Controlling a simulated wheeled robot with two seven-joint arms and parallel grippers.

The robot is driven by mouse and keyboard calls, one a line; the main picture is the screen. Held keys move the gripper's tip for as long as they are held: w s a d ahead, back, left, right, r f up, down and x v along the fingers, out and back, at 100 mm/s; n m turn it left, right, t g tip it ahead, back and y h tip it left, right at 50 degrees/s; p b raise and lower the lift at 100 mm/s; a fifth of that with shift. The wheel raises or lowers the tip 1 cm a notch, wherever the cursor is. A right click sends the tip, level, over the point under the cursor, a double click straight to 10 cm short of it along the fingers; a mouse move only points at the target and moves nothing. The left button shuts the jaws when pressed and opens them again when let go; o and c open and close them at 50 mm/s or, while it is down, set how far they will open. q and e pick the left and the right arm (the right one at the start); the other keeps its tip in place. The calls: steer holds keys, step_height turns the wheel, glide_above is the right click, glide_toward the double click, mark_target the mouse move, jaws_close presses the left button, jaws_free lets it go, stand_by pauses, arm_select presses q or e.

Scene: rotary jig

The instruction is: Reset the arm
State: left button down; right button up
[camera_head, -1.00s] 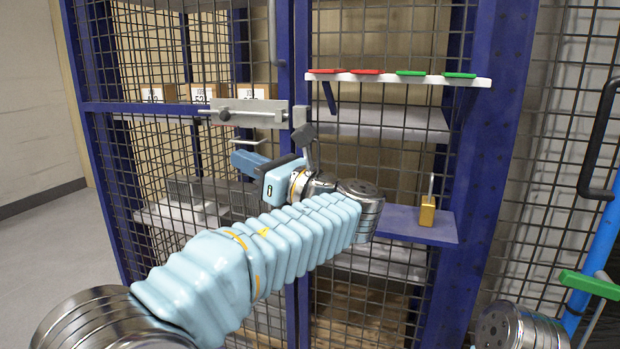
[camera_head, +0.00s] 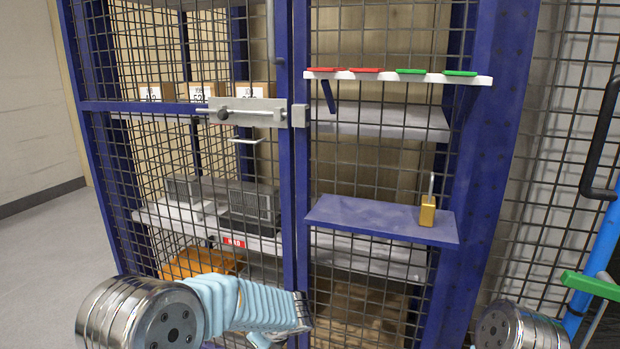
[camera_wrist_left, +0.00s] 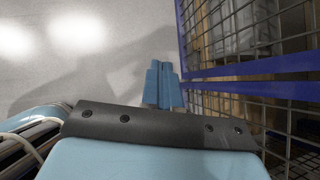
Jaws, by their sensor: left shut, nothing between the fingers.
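My left arm (camera_head: 245,305) is low in the head view, folded at the bottom, in front of the cage doors and below the small shelf. Its gripper is out of the head view. In the left wrist view my left gripper (camera_wrist_left: 163,85) has its blue fingers together, shut and empty. It points over bare floor, beside a blue-framed mesh panel (camera_wrist_left: 250,88) on the right. The fingers look apart from the mesh. A link of my right arm (camera_head: 520,325) shows at the bottom right; the right gripper is not in view.
The blue mesh cage (camera_head: 296,180) has a grey sliding bolt (camera_head: 248,112) across its doors. A brass padlock (camera_head: 427,212) stands on the small blue shelf (camera_head: 370,216). Red and green tags lie on the white ledge (camera_head: 400,76). The floor (camera_head: 45,245) at left is clear.

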arm_select(q)
steer(key=s+d+f+n+g+h, duration=0.2)
steer(key=s+f+n+h, duration=0.8)
steer(key=s+f+n, duration=1.4)
steer(key=s+n+g, duration=0.2)
steer(key=s, duration=0.1)
steer(key=shift+s+f+g, duration=0.25)
steer(key=shift+f+g, duration=0.05)
